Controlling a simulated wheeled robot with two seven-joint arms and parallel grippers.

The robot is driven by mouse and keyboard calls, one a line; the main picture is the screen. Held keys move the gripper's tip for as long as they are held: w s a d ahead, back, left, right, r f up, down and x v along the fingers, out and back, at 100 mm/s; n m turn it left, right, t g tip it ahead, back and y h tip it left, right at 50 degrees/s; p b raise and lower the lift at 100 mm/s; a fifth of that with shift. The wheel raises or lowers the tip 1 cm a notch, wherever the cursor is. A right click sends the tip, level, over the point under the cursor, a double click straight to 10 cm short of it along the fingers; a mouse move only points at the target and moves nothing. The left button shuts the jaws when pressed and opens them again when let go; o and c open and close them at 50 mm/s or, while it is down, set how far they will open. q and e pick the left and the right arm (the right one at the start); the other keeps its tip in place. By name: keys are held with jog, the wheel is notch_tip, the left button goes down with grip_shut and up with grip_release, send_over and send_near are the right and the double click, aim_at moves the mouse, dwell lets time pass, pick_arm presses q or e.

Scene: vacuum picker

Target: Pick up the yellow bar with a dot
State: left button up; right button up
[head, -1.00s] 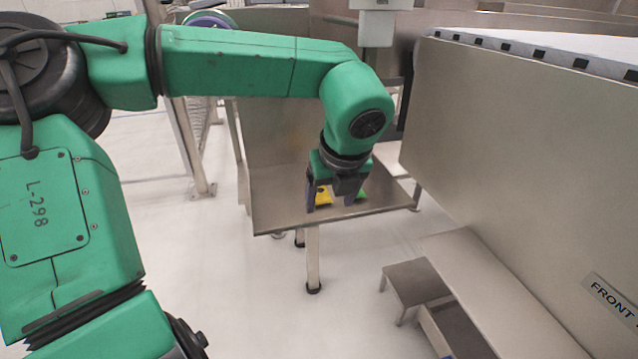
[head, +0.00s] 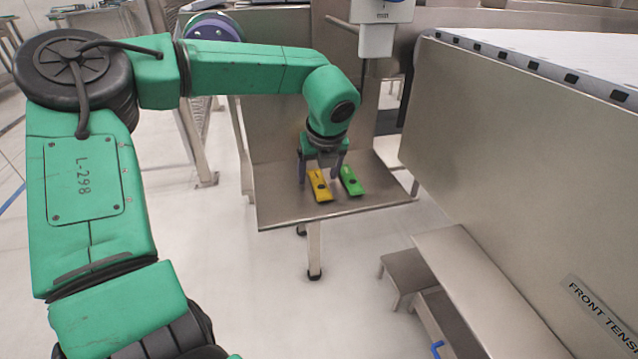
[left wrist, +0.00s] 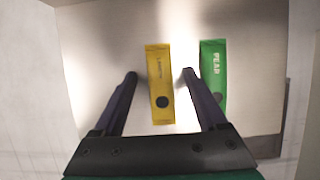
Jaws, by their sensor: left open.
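The yellow bar (head: 319,186) lies flat on a steel table (head: 285,213), with a dark dot near one end. In the left wrist view the yellow bar (left wrist: 160,80) lies between the two fingers, its dot toward the gripper. A green bar (head: 351,181) lies just to its right; in the left wrist view the green bar (left wrist: 213,75) is beside the right finger and also has a dark dot. My left gripper (head: 321,180) is open and empty above the yellow bar, apart from it as far as I can tell. My right gripper is not in view.
The table has a raised steel back panel (head: 283,130). A grey device (head: 378,30) hangs behind it. A large steel machine wall (head: 500,150) stands to the right, with a step (head: 405,275) below. The table around the bars is otherwise clear.

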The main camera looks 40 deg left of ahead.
pick_arm(q)
jog(key=shift+f, duration=0.15)
grip_shut()
